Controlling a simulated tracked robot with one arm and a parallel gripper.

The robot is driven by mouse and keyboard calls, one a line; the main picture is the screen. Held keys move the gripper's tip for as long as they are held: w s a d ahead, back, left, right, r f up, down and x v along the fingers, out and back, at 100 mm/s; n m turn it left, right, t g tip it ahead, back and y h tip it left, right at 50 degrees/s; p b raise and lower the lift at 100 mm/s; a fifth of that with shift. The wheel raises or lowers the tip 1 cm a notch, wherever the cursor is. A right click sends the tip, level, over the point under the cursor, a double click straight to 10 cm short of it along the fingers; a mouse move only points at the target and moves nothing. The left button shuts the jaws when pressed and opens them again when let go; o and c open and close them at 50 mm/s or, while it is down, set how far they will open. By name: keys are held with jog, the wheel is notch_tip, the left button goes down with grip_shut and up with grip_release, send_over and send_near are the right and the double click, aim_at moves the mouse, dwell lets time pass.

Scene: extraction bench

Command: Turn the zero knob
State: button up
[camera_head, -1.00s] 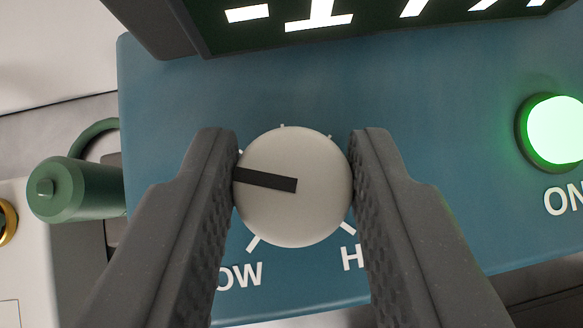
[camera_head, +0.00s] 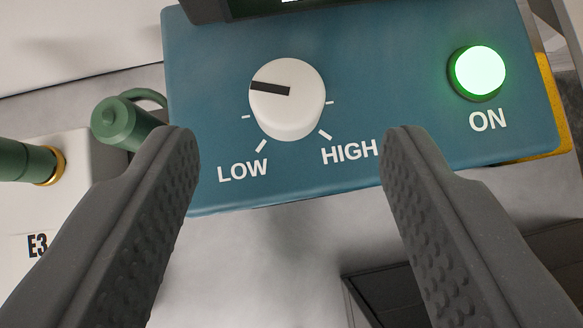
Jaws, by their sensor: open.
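The zero knob (camera_head: 290,112) is a round off-white dial on a blue panel (camera_head: 380,60). Its black pointer mark points left and slightly up. Tick marks surround the knob, with LOW printed at lower left and HIGH at lower right. My gripper (camera_head: 285,150) is open and empty. Its two dark grey fingers are spread wide, below and to either side of the knob, apart from it. The fingertips overlap the lower part of the panel in the picture.
A glowing green ON button (camera_head: 477,72) sits at the panel's right. A dark display edge (camera_head: 285,3) shows at the top. Left of the panel are a green cylindrical part (camera_head: 118,122) and a white block marked E3 (camera_head: 75,200). A yellow part shows behind the panel's right end.

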jog(key=v, duration=0.8)
jog(key=shift+b, duration=0.3)
jog(key=s+d+r+t, duration=0.2)
jog(key=s+d+r, duration=0.2)
jog(key=r, duration=0.8)
jog(key=s+d+r+t+b, duration=0.1)
jog(key=s+d+r, duration=0.3)
jog(key=d+r, duration=0.5)
jog(key=s+d+r+m+t+h+b, duration=0.1)
jog(key=s+d+r+t, duration=0.2)
jog(key=d+r, duration=0.4)
notch_tip(320, 180, up, 10)
jog(key=shift+s+f, duration=0.15)
jog(key=shift+s, duration=0.4)
